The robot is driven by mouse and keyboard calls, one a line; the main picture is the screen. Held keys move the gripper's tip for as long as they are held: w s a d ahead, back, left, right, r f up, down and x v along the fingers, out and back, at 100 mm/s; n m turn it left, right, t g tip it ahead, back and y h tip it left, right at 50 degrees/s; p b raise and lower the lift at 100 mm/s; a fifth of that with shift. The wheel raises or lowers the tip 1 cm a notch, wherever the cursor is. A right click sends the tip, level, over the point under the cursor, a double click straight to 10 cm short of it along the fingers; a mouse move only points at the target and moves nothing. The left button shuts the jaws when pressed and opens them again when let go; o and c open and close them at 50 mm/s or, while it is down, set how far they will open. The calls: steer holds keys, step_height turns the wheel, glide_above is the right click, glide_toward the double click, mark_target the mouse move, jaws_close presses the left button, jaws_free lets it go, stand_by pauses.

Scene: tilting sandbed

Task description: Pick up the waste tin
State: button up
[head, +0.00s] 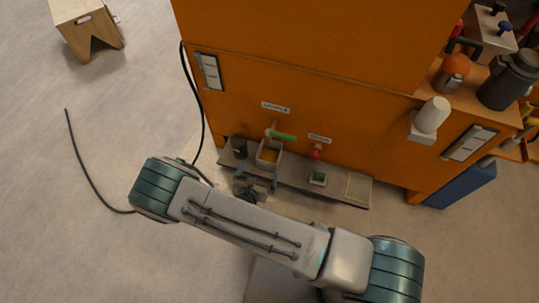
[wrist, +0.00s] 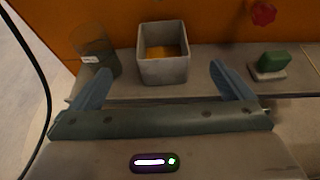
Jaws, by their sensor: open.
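A grey, square, open-topped tin (wrist: 148,72) with something orange inside stands upright on the shelf, near the middle of the wrist view. It looks like the waste tin, though no label on it can be read. The head view also shows the tin (head: 266,163), below a green-handled tap. My gripper (wrist: 160,70) is open and empty, with one blue finger on each side of the tin's line. The fingers appear short of the tin and not touching it. The head view shows my gripper (head: 256,182) at the shelf's front edge, partly hidden by my arm.
A dark cylindrical jar (wrist: 97,58) with a pale label stands close left of the tin, behind the left finger. The orange cabinet (head: 300,85) rises behind the grey shelf (head: 338,190).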

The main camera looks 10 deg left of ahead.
steer(key=b, duration=0.3)
glide_toward(273, 145)
steer(key=b+x, duration=0.2)
steer(key=x, duration=0.2)
steer(key=shift+w+b, duration=0.25)
steer(key=shift+b, duration=0.15)
steer(key=shift+w, duration=0.25)
steer(key=c, duration=1.2)
